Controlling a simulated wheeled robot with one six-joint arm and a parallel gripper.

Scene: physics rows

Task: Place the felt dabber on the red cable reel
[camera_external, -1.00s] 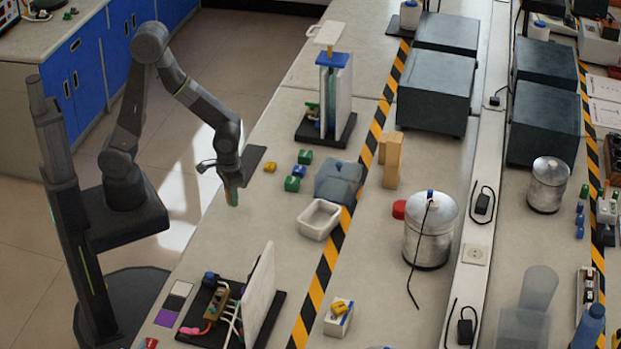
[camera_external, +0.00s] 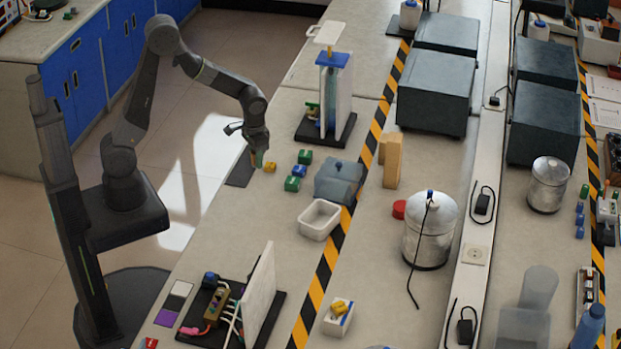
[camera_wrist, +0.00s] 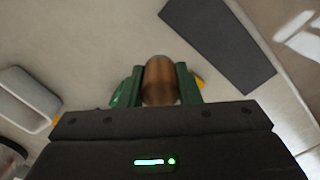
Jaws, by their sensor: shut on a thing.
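A small red round thing (camera_external: 399,209), likely the red cable reel, lies on the bench beyond the striped tape, left of a metal flask (camera_external: 430,232) and well apart from my gripper.
Green and blue blocks (camera_external: 299,171) lie right of my gripper. Beyond them are a translucent blue box (camera_external: 338,184) and a white tray (camera_external: 303,230). Tan upright blocks (camera_external: 393,160) stand behind the red thing. A tall apparatus (camera_external: 342,95) stands farther back.

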